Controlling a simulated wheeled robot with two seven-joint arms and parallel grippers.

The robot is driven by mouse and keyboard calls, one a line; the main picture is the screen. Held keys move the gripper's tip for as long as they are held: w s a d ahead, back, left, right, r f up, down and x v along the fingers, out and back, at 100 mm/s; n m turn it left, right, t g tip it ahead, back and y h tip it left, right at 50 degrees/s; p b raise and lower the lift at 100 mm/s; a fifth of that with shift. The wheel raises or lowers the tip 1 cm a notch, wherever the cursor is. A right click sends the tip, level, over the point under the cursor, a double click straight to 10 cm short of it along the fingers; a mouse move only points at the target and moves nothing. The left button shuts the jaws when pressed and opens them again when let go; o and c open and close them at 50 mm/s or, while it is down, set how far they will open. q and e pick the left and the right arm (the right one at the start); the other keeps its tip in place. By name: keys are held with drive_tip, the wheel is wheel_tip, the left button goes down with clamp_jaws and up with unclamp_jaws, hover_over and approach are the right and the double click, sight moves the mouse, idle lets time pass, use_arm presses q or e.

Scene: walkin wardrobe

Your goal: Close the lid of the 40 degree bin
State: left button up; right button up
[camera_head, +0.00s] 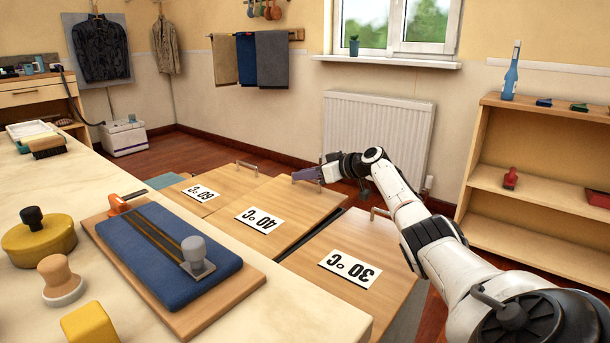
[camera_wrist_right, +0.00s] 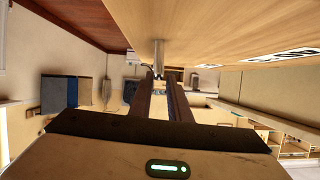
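The 40 degree bin's wooden lid (camera_head: 290,203) carries an upside-down "40°C" label (camera_head: 259,220). It looks flat or almost flat, and I cannot tell if it is fully down. Its metal handle (camera_head: 293,181) is at the far edge, partly hidden by my right gripper (camera_head: 308,174). In the right wrist view the fingers (camera_wrist_right: 167,85) are close together, with the metal handle (camera_wrist_right: 158,53) at their tips. I cannot tell whether they grip it. My left gripper is out of view.
A radiator (camera_head: 378,135) and shelf unit (camera_head: 530,200) stand beyond.

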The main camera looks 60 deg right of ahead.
drive_tip(key=shift+r, duration=0.1)
